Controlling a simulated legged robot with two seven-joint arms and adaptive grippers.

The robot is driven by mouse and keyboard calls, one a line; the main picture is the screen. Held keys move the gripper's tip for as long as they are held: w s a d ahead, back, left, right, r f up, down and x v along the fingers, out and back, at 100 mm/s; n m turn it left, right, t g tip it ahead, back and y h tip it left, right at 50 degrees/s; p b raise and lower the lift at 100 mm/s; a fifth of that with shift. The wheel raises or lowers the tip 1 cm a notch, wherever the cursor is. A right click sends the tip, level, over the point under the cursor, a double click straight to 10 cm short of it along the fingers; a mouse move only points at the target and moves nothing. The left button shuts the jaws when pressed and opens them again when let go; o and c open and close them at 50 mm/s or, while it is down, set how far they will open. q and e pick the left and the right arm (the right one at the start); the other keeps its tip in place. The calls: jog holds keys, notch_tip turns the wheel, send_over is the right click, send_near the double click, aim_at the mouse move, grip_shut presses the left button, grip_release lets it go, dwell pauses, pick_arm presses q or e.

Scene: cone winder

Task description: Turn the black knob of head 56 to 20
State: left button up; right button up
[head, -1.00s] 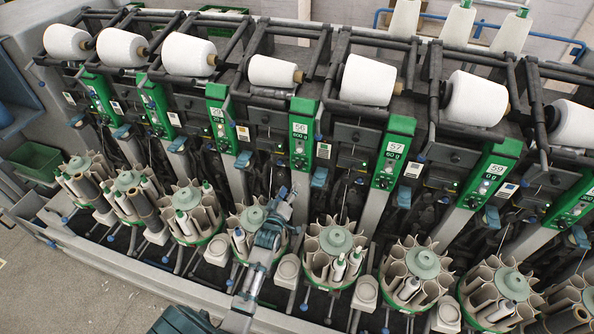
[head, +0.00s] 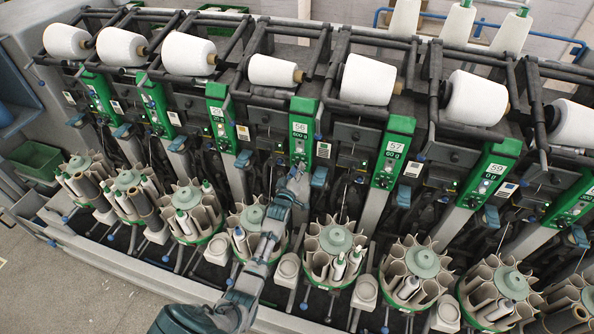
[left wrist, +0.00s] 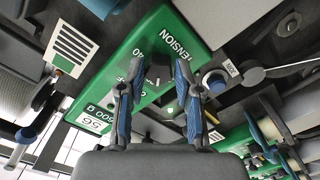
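The green panel of head 56 (head: 302,120) stands near the middle of the head view, with a white "56" label at its top. My left gripper (head: 297,173) is at the lower part of this panel and covers its controls there. In the left wrist view the panel (left wrist: 185,35) shows upside down, with "TENSION" and "40" printed on it. The left gripper (left wrist: 160,75) is open, its two fingers apart on either side of a dark area over the panel. My right gripper is not in view.
Similar green panels stand on both sides, such as head 57 (head: 397,150) on the right. White yarn cones (head: 368,79) lie above. Round bobbin magazines (head: 335,242) stand in front, below the panels. A blue lever (head: 320,178) is just right of my gripper.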

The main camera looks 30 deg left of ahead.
pick_arm(q)
grip_shut()
jog(key=shift+f+m, duration=0.1)
jog(key=shift+m, duration=1.3)
jog(key=o, duration=0.7)
grip_release()
jog(key=v, duration=1.2)
